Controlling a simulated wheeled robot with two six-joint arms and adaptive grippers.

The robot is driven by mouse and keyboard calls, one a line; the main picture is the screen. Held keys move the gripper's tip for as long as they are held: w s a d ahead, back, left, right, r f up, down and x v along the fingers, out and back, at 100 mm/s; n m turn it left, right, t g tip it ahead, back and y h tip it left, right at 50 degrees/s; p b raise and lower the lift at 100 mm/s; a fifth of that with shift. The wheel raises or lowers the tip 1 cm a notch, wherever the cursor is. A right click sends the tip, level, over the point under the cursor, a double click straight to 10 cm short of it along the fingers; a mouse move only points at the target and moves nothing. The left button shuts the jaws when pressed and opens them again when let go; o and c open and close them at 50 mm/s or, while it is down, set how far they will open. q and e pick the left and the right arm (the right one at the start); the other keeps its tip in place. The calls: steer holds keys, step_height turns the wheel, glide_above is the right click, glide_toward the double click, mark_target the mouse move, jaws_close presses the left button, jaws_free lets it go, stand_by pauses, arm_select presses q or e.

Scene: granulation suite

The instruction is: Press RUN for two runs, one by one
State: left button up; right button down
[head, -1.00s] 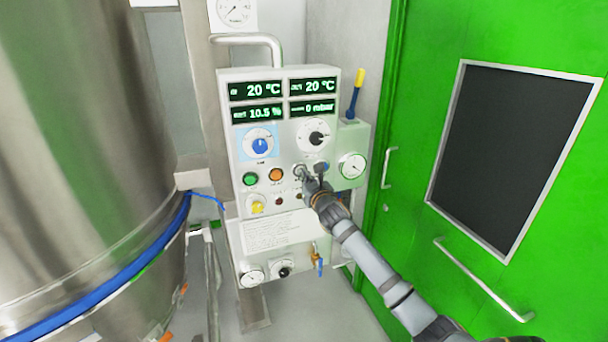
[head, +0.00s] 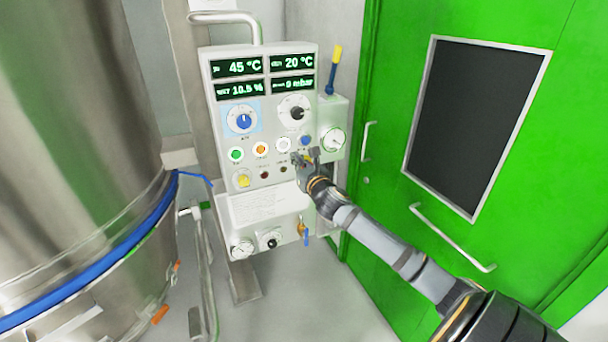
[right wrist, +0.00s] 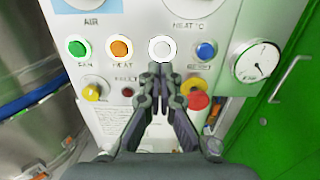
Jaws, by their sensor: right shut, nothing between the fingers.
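The control panel (head: 222,122) has a green button (head: 236,154), an orange button (head: 261,150), a white button (head: 283,145) and a blue button (head: 305,140) in a row. The green, orange and white buttons look lit. My right gripper (head: 306,159) is shut and empty in front of the panel, just below and right of the white button. In the right wrist view its fingertips (right wrist: 161,68) show just under the white button (right wrist: 162,49) and cover the label there. I cannot read which button is marked RUN. My left gripper is not in view.
The panel displays (head: 238,68) read 45 °C, 20 °C, 10.5 % and 0 mbar. A steel vessel (head: 80,150) stands left; a green door (head: 390,190) is right.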

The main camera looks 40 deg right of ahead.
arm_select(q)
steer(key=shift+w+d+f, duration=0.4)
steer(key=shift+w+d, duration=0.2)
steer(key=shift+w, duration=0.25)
arm_select(e)
steer(key=s, duration=0.2)
steer(key=s+f, duration=0.1)
steer(key=shift+s+a, duration=0.25)
steer(key=shift+s, duration=0.15)
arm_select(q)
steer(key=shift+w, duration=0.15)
arm_select(e)
steer(key=shift+s+a, duration=0.1)
